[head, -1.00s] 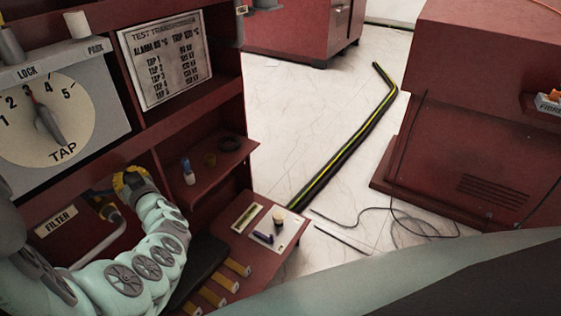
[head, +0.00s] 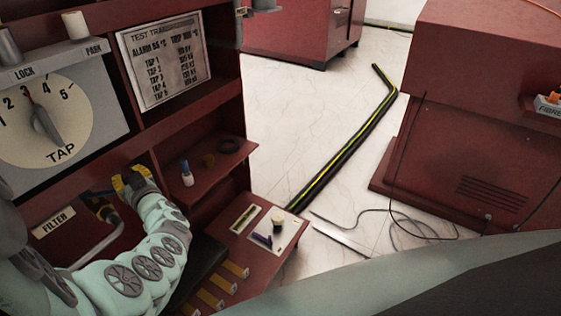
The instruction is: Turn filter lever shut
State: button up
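The filter compartment is at the lower left, marked by a FILTER label (head: 54,221). A grey pipe (head: 98,243) bends up there to a brass-coloured valve fitting (head: 106,212). My gripper (head: 124,188), with yellow and dark parts, is at the upper right of the fitting, inside the compartment opening. Its fingers are small and partly hidden, so I cannot tell whether they are open, shut or touching the lever.
A TAP dial (head: 45,118) is above the filter compartment. A small shelf (head: 214,166) with a bottle and rings is to the right. Below it, a lower ledge (head: 262,225) holds small items. Open floor (head: 300,120) with a black-yellow cable strip lies further right.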

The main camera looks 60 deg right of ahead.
jog(key=o, duration=0.4)
jog(key=shift+a, duration=0.1)
jog(key=s+a, duration=0.2)
jog(key=s, duration=0.9)
jog(key=shift+s, duration=0.4)
jog(key=shift+o, duration=0.4)
